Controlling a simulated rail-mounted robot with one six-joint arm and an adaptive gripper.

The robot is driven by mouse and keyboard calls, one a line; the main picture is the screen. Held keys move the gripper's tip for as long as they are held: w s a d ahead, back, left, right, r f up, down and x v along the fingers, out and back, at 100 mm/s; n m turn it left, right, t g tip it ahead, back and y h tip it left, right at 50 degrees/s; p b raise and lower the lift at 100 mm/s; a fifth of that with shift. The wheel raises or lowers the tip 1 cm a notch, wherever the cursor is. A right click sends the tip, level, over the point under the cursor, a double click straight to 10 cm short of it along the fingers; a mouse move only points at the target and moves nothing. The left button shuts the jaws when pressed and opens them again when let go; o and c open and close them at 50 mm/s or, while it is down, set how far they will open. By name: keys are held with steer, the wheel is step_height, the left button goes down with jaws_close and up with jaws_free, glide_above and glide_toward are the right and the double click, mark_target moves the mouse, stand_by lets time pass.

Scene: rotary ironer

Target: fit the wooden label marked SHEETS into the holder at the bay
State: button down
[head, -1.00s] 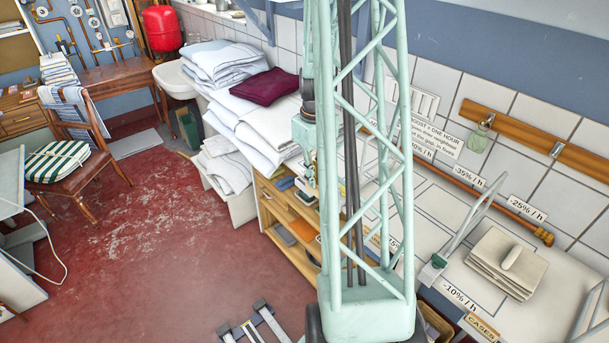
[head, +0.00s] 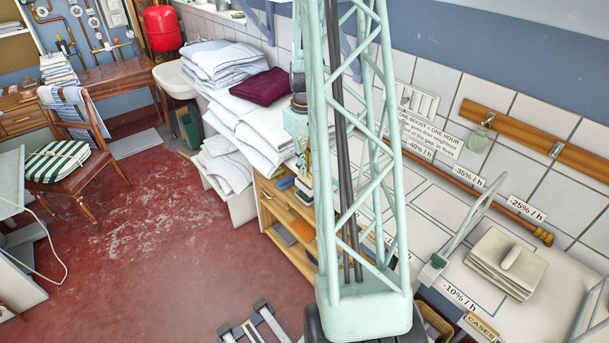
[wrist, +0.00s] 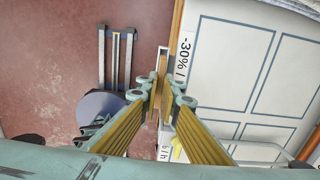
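My gripper (wrist: 161,92) shows in the wrist view, its fingers closed on a thin wooden piece (wrist: 163,62) seen edge-on. This looks like the wooden label; its lettering is not visible. The piece is beside the front edge of the white counter (wrist: 226,75), close to the "-30% /" strip (wrist: 184,60). I cannot make out the empty holder or tell whether the piece touches the edge.
A "CASES" label (head: 482,328) sits at the counter's front edge, lower right. A folded cloth stack (head: 503,262) lies on the counter near a slanted metal divider (head: 470,222). Wooden shelves (head: 285,222) and white linen piles (head: 265,120) stand farther left.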

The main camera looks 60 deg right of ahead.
mark_target(304, 181)
steer(key=shift+w+d, duration=0.2)
steer(key=shift+w, duration=0.1)
steer(key=shift+f, duration=1.85)
steer(key=shift+f, duration=0.15)
steer(key=c, duration=2.9)
jaws_free()
steer(key=shift+o, duration=0.2)
steer(key=shift+r, duration=0.2)
steer(key=shift+r+p, duration=0.3)
steer(key=shift+r, duration=5.7)
